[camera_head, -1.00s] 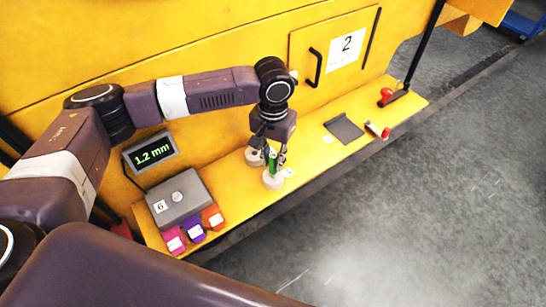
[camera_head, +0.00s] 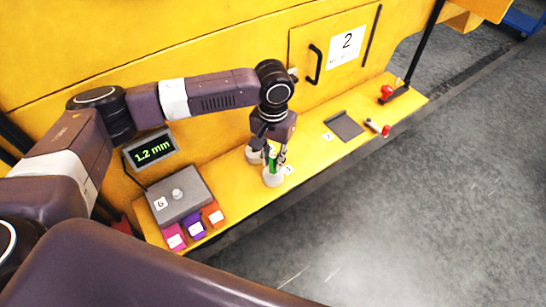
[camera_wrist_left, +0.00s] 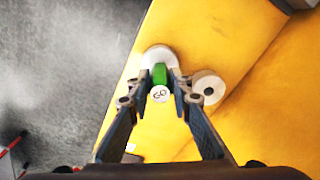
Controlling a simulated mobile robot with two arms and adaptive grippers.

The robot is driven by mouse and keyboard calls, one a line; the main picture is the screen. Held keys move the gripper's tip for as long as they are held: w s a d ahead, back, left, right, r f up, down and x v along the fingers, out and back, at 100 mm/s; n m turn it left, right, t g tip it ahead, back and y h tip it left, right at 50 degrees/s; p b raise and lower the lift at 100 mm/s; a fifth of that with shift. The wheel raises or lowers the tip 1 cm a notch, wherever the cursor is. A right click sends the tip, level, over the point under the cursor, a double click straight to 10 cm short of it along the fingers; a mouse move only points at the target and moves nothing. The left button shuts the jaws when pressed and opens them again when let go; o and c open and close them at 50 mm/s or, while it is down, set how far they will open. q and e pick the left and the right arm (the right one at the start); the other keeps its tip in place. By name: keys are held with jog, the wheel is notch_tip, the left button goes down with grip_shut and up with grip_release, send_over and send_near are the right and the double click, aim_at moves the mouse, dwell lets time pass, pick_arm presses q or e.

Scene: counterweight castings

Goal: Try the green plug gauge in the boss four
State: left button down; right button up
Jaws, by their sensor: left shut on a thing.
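The green plug gauge (camera_head: 272,161) is between the fingers of my left gripper (camera_head: 274,158), which is shut on it. In the left wrist view, the gauge (camera_wrist_left: 159,76) shows a white end marked "GO" between the fingertips (camera_wrist_left: 160,92). Its far end meets a pale round boss (camera_head: 273,179), seen behind it in the wrist view (camera_wrist_left: 157,56). I cannot tell how deep it sits. A second pale boss (camera_head: 253,156) stands beside it; its dark hole shows in the wrist view (camera_wrist_left: 209,87). The boss numbers are not readable. My right gripper is out of view.
On the yellow ledge, left, sit a grey box (camera_head: 180,196), a display reading 1.2 mm (camera_head: 152,150), and pink, purple and orange blocks (camera_head: 194,226). To the right lie a dark grey plate (camera_head: 344,126) and a red-ended piece (camera_head: 377,127). A door marked 2 (camera_head: 335,40) stands behind.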

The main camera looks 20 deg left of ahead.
pick_arm(q)
jog(key=shift+f, duration=0.4)
dwell(0.9)
jog(key=c, duration=1.7)
grip_release()
jog(key=shift+o, duration=0.2)
jog(key=shift+r, duration=0.1)
notch_tip(320, 180, up, 12)
jog(key=shift+f, duration=0.2)
notch_tip(320, 180, up, 12)
jog(key=p, duration=0.9)
jog(key=shift+p, duration=0.3)
